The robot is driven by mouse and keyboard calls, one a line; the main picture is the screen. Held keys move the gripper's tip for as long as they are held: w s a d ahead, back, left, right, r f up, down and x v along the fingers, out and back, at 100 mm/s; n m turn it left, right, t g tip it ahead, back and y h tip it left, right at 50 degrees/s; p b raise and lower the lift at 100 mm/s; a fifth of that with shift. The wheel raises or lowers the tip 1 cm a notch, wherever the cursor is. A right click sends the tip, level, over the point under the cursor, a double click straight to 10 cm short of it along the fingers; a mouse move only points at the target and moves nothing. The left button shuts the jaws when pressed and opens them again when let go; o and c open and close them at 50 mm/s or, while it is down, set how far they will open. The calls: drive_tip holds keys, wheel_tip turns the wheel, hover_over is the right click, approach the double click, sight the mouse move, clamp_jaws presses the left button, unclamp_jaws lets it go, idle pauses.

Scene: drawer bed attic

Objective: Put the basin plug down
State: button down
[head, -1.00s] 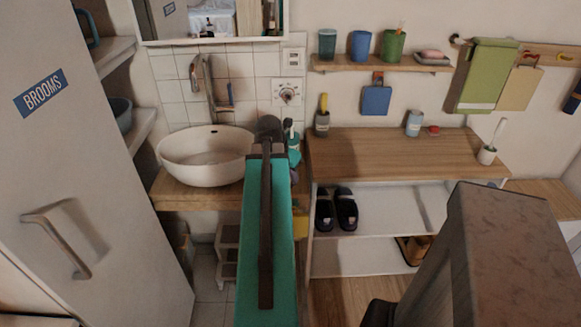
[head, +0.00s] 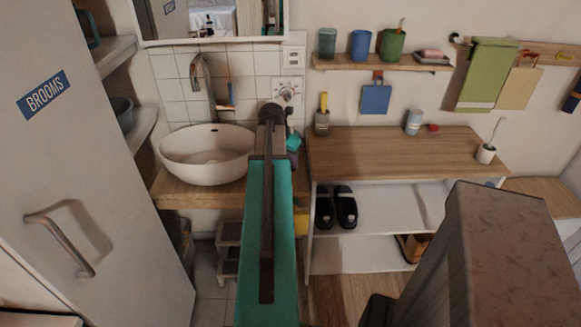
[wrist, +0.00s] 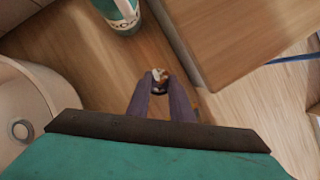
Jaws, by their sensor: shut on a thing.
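My gripper (wrist: 160,82) points down at the wooden counter in the wrist view, its two dark fingers close together. It is shut on a small pale and brown thing (wrist: 158,74) at the fingertips, which I take to be the basin plug; it is mostly hidden by the fingers. The white basin (wrist: 55,100) is left of the gripper, with its round drain (wrist: 20,130) showing.
A teal and white cup (wrist: 121,12) stands on the counter beyond the gripper. A higher wooden top (wrist: 235,35) rises close on the right; it is the shelf unit top (head: 390,150) in the head view. Bare counter (wrist: 95,60) lies between basin and fingers.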

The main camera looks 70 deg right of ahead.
drive_tip(key=shift+f+p, duration=0.4)
drive_tip(key=shift+f, duration=1.35)
drive_tip(key=shift+f, duration=0.1)
drive_tip(key=c, duration=1.6)
unclamp_jaws()
drive_tip(key=shift+b+v, duration=0.55)
drive_tip(key=shift+v, duration=5.55)
